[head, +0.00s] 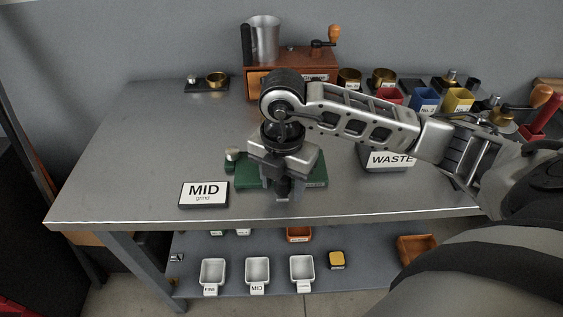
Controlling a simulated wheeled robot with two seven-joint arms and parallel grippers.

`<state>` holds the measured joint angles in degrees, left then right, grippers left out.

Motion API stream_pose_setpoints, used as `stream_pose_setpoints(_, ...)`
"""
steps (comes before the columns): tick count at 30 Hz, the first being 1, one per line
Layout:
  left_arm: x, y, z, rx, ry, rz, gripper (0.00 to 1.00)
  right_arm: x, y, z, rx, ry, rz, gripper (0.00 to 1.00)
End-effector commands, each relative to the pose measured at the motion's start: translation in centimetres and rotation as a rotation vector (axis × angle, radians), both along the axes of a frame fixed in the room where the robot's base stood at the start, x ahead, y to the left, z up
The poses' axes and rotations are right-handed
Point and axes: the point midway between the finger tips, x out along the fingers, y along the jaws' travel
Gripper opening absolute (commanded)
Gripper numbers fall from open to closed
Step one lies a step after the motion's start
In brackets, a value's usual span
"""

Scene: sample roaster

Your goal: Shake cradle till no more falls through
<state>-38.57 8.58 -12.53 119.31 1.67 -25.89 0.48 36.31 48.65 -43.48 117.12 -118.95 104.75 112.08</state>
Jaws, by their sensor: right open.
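A low green device (313,184), which may be the cradle, sits near the table's front edge with a silver knob (232,155) at its left end. My right gripper (282,190) points down over the middle of it. The gripper is open; whether its fingers touch anything there cannot be told. The gripper and wrist hide the middle of the green device, so anything in it or falling through is not visible. My left gripper is not in view.
A wooden grinder (290,62) and several coloured cups (425,98) are at the back. White trays (257,269) stand on the lower shelf. The table's left is clear.

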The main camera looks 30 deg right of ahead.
Motion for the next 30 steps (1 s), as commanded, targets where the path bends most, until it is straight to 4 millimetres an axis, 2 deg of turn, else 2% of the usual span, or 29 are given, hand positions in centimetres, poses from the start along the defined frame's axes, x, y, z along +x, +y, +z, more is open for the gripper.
stream_pose_setpoints(2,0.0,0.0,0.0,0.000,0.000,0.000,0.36,0.0,0.0,0.0,0.000,0.001,0.000,0.51)
stream_pose_setpoints(6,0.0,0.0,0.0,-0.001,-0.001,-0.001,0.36,0.0,0.0,0.0,0.000,0.000,0.000,0.12)
stream_pose_setpoints(7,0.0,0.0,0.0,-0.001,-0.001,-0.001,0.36,0.0,0.0,0.0,0.000,0.000,0.000,0.10)
stream_pose_setpoints(17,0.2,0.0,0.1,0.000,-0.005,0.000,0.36,-0.1,-0.1,0.0,0.000,0.001,0.000,0.10)
stream_pose_setpoints(25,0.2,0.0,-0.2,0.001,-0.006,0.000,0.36,-1.5,-2.3,-0.1,-0.001,0.003,0.000,0.10)
stream_pose_setpoints(30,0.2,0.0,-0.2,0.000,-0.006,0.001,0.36,-0.9,-1.4,0.0,0.004,0.000,0.002,0.10)
